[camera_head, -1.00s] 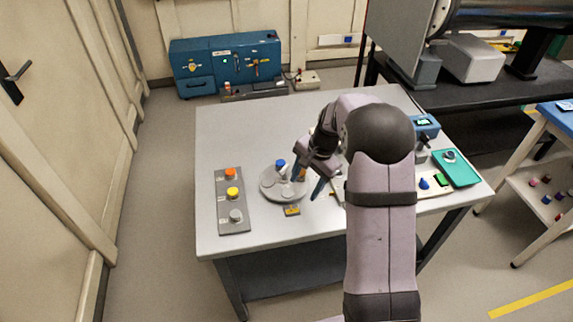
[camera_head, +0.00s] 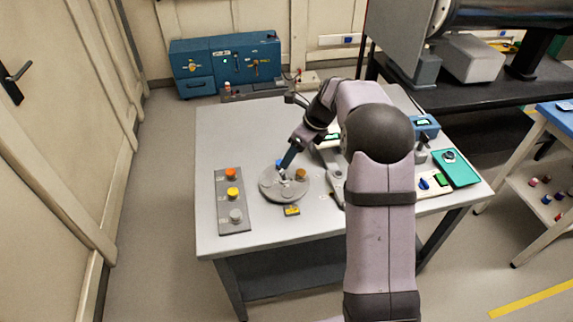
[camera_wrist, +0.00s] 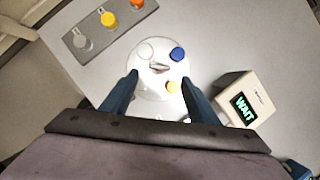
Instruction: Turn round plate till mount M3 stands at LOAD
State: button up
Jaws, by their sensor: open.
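The round plate (camera_head: 270,194) lies flat on the grey table; it also shows in the wrist view (camera_wrist: 150,88). I cannot read mount names or LOAD. My gripper (camera_head: 287,168) is open over the plate's far part, partly covering the blue mount in the head view. In the wrist view its fingers (camera_wrist: 158,82) stand apart either side of the plate, holding nothing.
A grey panel (camera_head: 234,205) with orange, yellow and grey buttons lies left of the plate. A box whose screen reads WAIT (camera_wrist: 244,102) stands to the right in the wrist view. A teal tray (camera_head: 462,174) lies at the table's right. The table's back left is clear.

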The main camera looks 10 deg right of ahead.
jog(key=p, duration=0.2)
send_over(286, 182)
jog(key=shift+w+f, duration=0.1)
jog(key=shift+f, duration=3.2)
grip_shut()
